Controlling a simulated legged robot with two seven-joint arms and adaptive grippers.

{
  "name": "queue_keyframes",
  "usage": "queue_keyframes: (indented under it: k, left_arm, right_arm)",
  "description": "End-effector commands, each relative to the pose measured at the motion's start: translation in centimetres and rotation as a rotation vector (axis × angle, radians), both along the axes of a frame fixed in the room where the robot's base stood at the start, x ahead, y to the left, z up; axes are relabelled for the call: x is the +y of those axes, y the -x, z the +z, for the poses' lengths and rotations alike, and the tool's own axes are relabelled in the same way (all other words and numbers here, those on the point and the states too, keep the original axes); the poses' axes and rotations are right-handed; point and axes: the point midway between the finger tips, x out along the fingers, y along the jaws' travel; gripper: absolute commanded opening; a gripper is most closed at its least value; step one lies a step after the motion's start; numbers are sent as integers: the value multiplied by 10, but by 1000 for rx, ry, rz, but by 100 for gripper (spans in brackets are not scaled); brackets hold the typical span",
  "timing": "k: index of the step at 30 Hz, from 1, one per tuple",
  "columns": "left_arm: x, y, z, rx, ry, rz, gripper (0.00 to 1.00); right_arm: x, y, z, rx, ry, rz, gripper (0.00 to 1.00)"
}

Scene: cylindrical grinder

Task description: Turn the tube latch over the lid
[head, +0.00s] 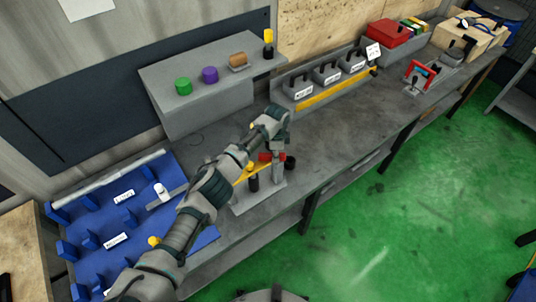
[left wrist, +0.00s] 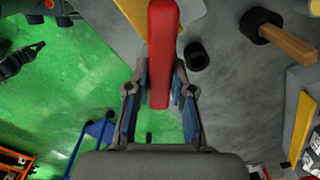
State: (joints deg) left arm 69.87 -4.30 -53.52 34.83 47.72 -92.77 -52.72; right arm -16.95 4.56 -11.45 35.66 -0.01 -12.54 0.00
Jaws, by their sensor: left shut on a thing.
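A small grey fixture (head: 262,196) stands on the bench, with a yellow bar (head: 250,169) and a red piece (head: 268,157) on it. My left gripper (head: 277,147) points down over the fixture. In the left wrist view my left gripper (left wrist: 160,98) is shut on a long red bar (left wrist: 163,45), which runs between the fingers. A black round piece (head: 290,162) sits just right of the red piece; a black cylinder (left wrist: 196,56) shows beside the bar. I cannot tell which part is the lid. My arm hides part of the fixture. My right gripper is not in view.
A blue rack (head: 85,245) with labels and a grey rod lies at the left. A grey shelf (head: 210,75) behind carries green, purple and brown pieces. Labelled grey blocks (head: 328,73) stand behind a yellow strip. The bench (head: 345,140) right of the fixture is largely clear.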

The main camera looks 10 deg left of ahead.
Motion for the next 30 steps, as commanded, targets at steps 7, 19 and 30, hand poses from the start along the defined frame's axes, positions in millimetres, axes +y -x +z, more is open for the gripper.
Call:
queue_keyframes:
  k: [7, 19, 30]
  left_arm:
    - [-5, -1, 2, -2, 2, 107, 0]
    - [-5, -2, 2, -6, 1, 155, 0]
    - [-5, -2, 2, -6, 1, 154, 48]
  right_arm:
    - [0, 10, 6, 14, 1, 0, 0]
    - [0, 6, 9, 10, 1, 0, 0]
    - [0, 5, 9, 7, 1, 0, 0]
